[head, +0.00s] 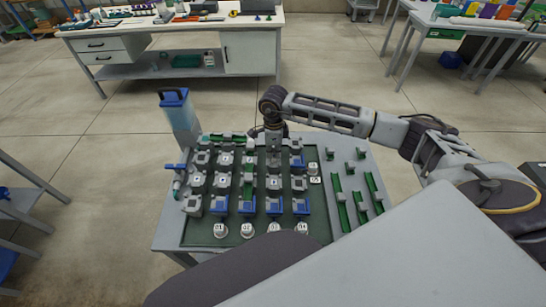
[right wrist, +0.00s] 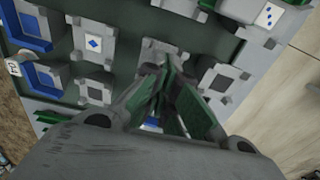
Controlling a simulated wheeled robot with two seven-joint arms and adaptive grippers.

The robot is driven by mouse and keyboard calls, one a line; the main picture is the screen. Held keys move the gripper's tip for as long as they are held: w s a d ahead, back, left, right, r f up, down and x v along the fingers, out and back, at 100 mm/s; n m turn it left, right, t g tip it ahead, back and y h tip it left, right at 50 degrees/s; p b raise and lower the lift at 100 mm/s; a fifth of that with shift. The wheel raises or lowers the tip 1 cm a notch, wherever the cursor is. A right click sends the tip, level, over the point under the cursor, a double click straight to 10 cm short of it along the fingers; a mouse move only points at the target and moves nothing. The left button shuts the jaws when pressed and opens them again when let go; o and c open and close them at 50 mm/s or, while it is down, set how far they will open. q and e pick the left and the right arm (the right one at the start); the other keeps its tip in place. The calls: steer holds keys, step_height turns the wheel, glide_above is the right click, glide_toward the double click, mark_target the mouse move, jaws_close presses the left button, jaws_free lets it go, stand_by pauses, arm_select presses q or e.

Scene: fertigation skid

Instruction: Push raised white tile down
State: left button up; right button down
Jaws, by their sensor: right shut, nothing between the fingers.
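My right gripper (head: 273,146) is shut and empty, pointing down over the far middle rows of the board of grey blocks (head: 247,236). In the right wrist view its green-padded fingers (right wrist: 160,112) meet among the blocks. A white tile with a blue diamond (right wrist: 93,43) sits in a grey block left of the fingers. A pale tile (right wrist: 157,58) sits in a block just beyond the fingertips, partly hidden. Another white tile with blue marks (right wrist: 268,15) is at the upper right. I cannot tell which tile stands raised, or whether the fingers touch one. My left gripper is out of view.
A blue-topped container (head: 178,118) stands at the board's far left corner. Several round white knobs (head: 247,230) line the near edge. Green rails (head: 340,208) with grey clips lie at right. A workbench (head: 170,38) stands beyond open floor.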

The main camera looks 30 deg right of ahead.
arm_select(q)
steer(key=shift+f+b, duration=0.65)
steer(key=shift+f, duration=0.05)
arm_select(e)
steer(key=shift+f, duration=0.9)
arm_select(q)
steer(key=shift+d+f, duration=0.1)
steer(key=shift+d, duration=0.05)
arm_select(e)
steer(key=shift+f, duration=0.15)
arm_select(q)
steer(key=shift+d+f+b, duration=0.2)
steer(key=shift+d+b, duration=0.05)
steer(key=shift+b, duration=0.05)
arm_select(e)
steer(key=shift+f, duration=0.25)
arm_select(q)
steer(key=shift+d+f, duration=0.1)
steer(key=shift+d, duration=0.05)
arm_select(e)
steer(key=shift+f, duration=0.1)
steer(key=shift+s, duration=0.1)
